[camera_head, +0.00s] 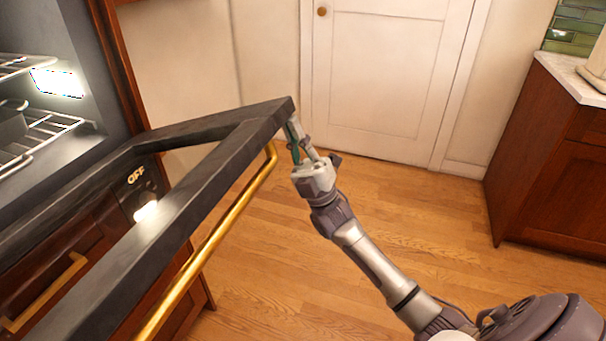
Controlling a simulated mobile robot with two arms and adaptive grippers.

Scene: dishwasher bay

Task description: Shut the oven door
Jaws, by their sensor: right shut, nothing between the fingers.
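The oven door (185,195) is a dark frame with an open or see-through middle, standing open and reaching out from the oven at the left. A long gold bar handle (215,237) runs along its outer side. The oven cavity (80,60) shows at the upper left with wire racks (45,135) and a bright light inside. My right gripper (295,140) is shut and empty at the far outer corner of the door, close against its edge; I cannot tell whether it touches. My left gripper is not in view.
A panel marked OFF (138,180) and a wooden drawer with a gold handle (45,290) sit below the oven. A white door (385,75) stands behind. A wooden cabinet (555,160) is at the right. The wood floor (420,210) between is clear.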

